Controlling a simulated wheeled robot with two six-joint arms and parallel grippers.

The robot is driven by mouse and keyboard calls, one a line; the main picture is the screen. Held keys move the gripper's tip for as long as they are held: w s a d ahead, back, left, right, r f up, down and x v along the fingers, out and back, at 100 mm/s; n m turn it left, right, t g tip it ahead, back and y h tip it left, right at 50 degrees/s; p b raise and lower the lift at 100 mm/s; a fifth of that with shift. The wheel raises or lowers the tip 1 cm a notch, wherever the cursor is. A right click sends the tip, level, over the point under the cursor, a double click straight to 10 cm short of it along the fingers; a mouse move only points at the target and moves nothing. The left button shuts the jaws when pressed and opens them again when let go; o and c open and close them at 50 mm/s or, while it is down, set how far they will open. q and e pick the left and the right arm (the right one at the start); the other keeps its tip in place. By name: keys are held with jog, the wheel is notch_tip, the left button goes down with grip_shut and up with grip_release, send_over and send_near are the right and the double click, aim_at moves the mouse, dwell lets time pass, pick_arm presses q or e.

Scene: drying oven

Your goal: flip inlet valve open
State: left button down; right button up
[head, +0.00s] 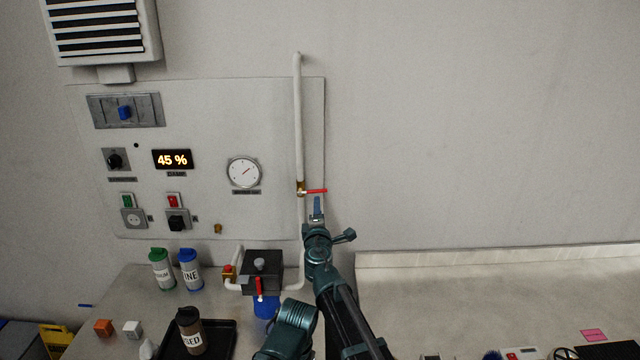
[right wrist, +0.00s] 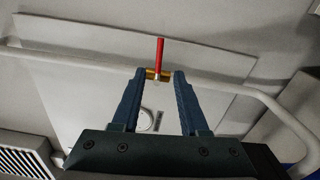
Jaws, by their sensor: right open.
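A valve with a red lever (head: 316,190) and a brass body (head: 301,188) sits on the white vertical pipe (head: 298,120) at the panel's right edge. The lever points right, across the pipe, in the head view. In the right wrist view the red lever (right wrist: 160,52) stands out from the brass body (right wrist: 153,75). My right gripper (head: 317,203) is just below the lever in the head view. In the wrist view its open fingers (right wrist: 159,78) lie either side of the valve, with nothing held; contact cannot be told. My left gripper is not in view.
A dark box (head: 262,268) with another red lever (head: 259,287) is at lower centre. Green-capped (head: 161,268) and blue-capped (head: 190,270) bottles stand left of it. A brown bottle (head: 191,331) stands on a black tray (head: 229,341). The wall right of the pipe is clear.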

aim_at(318, 186)
jog(key=shift+r, duration=0.1)
jog(key=w, duration=1.3)
jog(key=shift+w, duration=0.35)
grip_shut()
dwell(0.9)
